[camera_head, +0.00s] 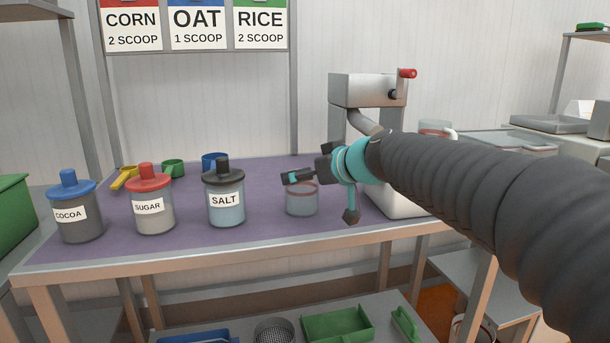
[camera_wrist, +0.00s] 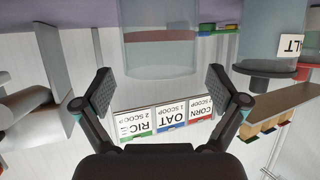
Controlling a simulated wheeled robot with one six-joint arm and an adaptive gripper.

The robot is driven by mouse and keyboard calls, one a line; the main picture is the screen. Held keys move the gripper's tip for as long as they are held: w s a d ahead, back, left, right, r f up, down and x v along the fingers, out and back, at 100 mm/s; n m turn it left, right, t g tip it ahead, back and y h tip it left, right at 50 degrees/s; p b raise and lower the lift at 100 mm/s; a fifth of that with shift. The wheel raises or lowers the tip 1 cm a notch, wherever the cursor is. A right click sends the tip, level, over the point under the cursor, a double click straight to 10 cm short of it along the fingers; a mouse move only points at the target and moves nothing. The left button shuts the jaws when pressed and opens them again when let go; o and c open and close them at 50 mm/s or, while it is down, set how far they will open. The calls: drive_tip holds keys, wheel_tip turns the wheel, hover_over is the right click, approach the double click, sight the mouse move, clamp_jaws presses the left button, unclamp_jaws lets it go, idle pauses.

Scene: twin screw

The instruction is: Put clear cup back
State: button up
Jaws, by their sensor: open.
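The clear cup (camera_head: 302,201) stands upright on the purple mat of the table, right of the salt jar. It has a reddish band near its rim. My gripper (camera_head: 325,197) is open and empty beside the cup's right side in the head view. One finger shows at the level of the rim and appears to overlap it there; contact cannot be told. In the wrist view, which is upside down, the clear cup (camera_wrist: 160,45) is ahead of the open gripper (camera_wrist: 159,88), centred between the fingers but beyond their tips.
The salt jar (camera_head: 226,198), sugar jar (camera_head: 152,208) and cocoa jar (camera_head: 76,215) stand to the left. Colored scoops (camera_head: 172,168) lie behind them. A white machine (camera_head: 362,90) stands behind my arm, with a clear container (camera_head: 434,127) beside it. The mat in front of the cup is clear.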

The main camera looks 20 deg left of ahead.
drive_tip(key=b+v, duration=0.1)
drive_tip(key=v, duration=0.9)
drive_tip(key=shift+s+d+r, duration=0.2)
drive_tip(key=shift+d, duration=0.1)
drive_tip(key=shift+d, duration=0.1)
drive_tip(key=s+d+f+m+g+h, duration=0.2)
drive_tip(key=s+d+f+m+h, duration=0.8)
drive_tip(key=s+d+f, duration=1.3)
drive_tip(key=d+f+h, duration=0.1)
drive_tip(key=d+f, duration=0.3)
drive_tip(key=shift+s+m, duration=0.3)
drive_tip(key=shift+m, duration=0.1)
